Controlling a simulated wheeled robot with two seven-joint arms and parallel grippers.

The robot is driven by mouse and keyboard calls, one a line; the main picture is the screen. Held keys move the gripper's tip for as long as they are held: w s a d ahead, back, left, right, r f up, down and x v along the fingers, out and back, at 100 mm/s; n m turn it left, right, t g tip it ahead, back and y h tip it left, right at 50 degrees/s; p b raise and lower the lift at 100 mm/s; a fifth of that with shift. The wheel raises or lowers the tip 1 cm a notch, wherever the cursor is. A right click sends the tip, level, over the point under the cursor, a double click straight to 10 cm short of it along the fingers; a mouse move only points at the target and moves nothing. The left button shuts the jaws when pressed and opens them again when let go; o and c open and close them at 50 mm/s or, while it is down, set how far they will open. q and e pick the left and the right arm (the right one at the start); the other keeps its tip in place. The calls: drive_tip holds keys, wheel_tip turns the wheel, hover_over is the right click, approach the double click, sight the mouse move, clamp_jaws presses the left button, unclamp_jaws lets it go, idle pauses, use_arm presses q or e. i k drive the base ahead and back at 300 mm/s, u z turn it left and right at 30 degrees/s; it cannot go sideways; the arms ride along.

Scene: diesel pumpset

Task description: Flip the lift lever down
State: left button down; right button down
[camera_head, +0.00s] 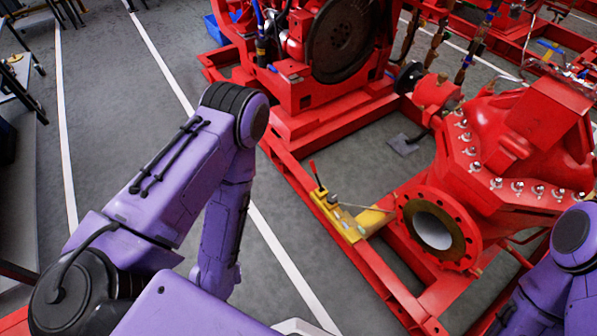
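A small lever with a red handle (313,168) and a dark shaft stands up, tilted slightly left, from a yellow device (345,222) on the red base frame. I take this to be the lift lever. A thin pale rod (364,207) runs to the right from the same device. My purple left arm bends at its elbow in the left half, with its forearm pointing down, left of the lever and apart from it. Part of my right arm shows at the lower right. Neither gripper can be made out.
A red pump casing (500,165) with a round flange (432,232) stands to the right. A red engine with a dark flywheel (342,38) is behind. Grey floor with white lines is clear left of the frame.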

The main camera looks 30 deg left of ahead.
sight(322, 189)
drive_tip(key=k, duration=1.15)
drive_tip(key=u, duration=0.4)
drive_tip(key=i, duration=0.45)
drive_tip(key=u, duration=0.8)
drive_tip(key=i, duration=1.45)
drive_tip(key=z, duration=1.3)
drive_tip(key=i, duration=0.3)
drive_tip(key=z, duration=0.25)
